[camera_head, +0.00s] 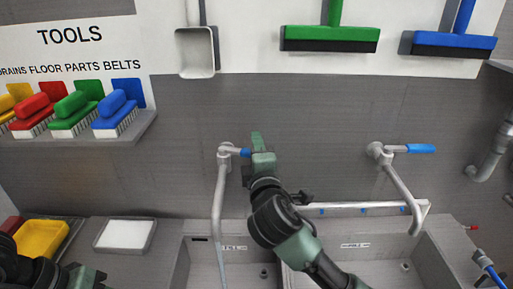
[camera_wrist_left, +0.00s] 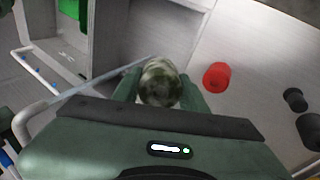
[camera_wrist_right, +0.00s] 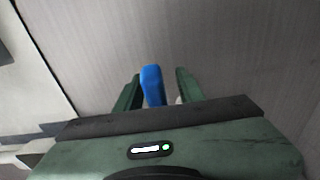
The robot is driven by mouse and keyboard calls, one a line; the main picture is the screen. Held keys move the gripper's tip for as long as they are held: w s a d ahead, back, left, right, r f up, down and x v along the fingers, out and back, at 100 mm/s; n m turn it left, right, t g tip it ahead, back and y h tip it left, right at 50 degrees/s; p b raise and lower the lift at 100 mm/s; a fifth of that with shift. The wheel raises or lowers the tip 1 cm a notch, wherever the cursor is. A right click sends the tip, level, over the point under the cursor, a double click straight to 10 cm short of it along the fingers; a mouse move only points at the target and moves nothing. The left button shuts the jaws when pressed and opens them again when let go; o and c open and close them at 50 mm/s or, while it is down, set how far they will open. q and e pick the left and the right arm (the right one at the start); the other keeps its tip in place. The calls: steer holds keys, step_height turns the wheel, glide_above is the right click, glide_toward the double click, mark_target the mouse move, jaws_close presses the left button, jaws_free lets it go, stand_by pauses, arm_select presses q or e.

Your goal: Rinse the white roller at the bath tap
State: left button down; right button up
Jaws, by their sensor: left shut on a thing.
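The white roller (camera_wrist_left: 160,84) is in the left wrist view, its rounded end blotched dark green over pale. My left gripper (camera_wrist_left: 160,92) is shut on it, a finger on each side. In the head view this gripper is low at the left edge and the roller is not seen. The left tap (camera_head: 219,192) has a blue lever (camera_head: 240,152). My right gripper (camera_head: 260,148) is at this lever. In the right wrist view its open fingers stand either side of the blue lever (camera_wrist_right: 152,84), with gaps. A thin pale streak, seemingly water, runs down from the spout.
Two grey basins stand below the taps; the second tap (camera_head: 397,180) is at right. A white tray (camera_head: 125,234) and a yellow container (camera_head: 41,239) lie left. Coloured brushes (camera_head: 115,110) fill a shelf. A red cylinder (camera_wrist_left: 217,77) shows in the left wrist view.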

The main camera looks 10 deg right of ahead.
steer(key=shift+r, duration=0.1)
